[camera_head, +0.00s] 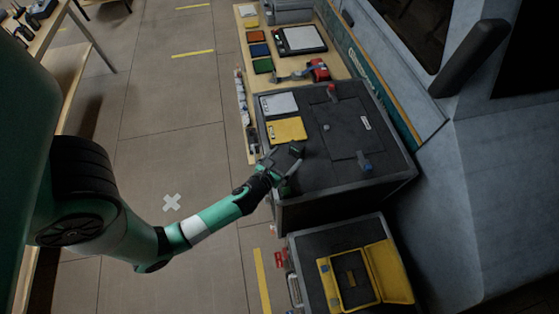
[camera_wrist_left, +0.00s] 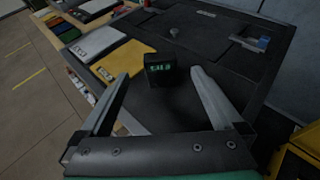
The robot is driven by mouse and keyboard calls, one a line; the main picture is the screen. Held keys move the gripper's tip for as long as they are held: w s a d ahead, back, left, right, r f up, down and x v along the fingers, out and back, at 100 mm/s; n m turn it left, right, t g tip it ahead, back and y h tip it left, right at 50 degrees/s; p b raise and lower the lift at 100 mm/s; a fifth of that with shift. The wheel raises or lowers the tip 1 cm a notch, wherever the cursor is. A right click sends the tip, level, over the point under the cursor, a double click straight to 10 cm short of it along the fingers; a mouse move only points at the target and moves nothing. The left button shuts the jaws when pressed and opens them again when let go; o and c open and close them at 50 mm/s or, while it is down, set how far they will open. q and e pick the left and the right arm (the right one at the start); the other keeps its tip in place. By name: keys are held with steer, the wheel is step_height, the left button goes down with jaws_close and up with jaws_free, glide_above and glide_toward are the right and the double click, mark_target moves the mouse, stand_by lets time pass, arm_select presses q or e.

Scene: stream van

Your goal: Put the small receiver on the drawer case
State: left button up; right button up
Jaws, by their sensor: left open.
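The small receiver, a black box with green lit digits, shows in the left wrist view (camera_wrist_left: 160,69) and as a small dark block in the head view (camera_head: 296,149). It appears to stand on the dark top of a large case (camera_head: 380,165), close to its left edge. My left gripper (camera_head: 284,167) is open at that edge. In the left wrist view its two fingers (camera_wrist_left: 160,80) reach to either side of the receiver, with a gap on both sides. I cannot tell which dark case is the drawer case. My right gripper is not in view.
A yellow folder (camera_head: 286,130) and a grey one (camera_head: 279,104) lie behind the receiver. Below, a lower dark box (camera_head: 305,250) carries an open yellow case (camera_head: 392,272).

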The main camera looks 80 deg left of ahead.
arm_select(q)
steer(key=v, duration=0.4)
steer(key=shift+s+d+r, duration=0.15)
steer(key=shift+s+d, duration=0.05)
